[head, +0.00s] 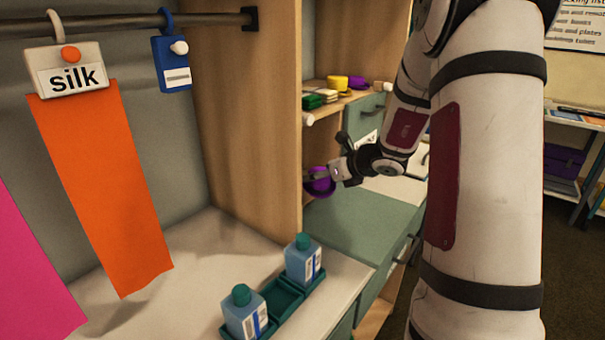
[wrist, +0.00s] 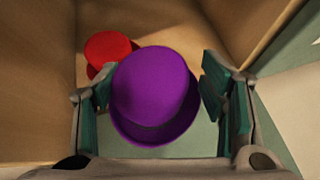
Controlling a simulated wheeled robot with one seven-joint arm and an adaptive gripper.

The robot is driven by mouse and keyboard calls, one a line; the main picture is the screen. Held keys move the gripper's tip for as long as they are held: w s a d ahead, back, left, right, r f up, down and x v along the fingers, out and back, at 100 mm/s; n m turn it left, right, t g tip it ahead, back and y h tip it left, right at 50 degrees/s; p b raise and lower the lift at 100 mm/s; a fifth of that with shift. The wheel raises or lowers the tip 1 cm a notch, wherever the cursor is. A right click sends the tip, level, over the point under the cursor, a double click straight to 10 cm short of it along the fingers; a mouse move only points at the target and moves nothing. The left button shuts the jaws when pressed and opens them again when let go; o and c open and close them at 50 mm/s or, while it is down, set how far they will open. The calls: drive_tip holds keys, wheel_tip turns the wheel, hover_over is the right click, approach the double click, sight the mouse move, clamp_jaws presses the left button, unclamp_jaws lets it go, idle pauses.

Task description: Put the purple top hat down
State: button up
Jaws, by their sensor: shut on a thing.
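The purple top hat (head: 320,184) is at my gripper (head: 332,174), inside the wooden cabinet's lower opening above the green surface in the head view. In the wrist view the purple top hat (wrist: 155,88) lies between the green-padded fingers of my gripper (wrist: 160,104), which is shut on it. Its crown faces the wrist camera and its brim shows below and to the right. Whether the brim touches the surface under it I cannot tell.
A red hat (wrist: 107,50) stands close behind and left of the purple one, partly hidden by it. Wooden cabinet walls (wrist: 35,80) rise close by. The green worktop (head: 355,222) in front is clear.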

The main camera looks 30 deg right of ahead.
drive_tip(key=w+d, duration=0.1)
drive_tip(key=w, duration=0.2)
drive_tip(key=w+d, duration=0.1)
drive_tip(key=w, duration=0.3)
drive_tip(key=w+d+f, duration=0.1)
drive_tip(key=w, duration=0.2)
drive_tip(key=shift+w+p, duration=0.35)
drive_tip(key=shift+w, duration=0.05)
drive_tip(key=shift+f+b, duration=0.3)
drive_tip(key=shift+f, duration=1.5)
drive_tip(key=shift+f, duration=0.2)
drive_tip(key=o, duration=0.7)
drive_tip(key=shift+r, duration=0.15)
drive_tip(key=shift+d+r, duration=0.1)
drive_tip(key=shift+r, duration=0.05)
drive_tip(key=p+v, duration=0.1)
drive_tip(key=v, duration=1)
drive_tip(key=shift+s+r, duration=0.2)
drive_tip(key=shift+s, duration=0.15)
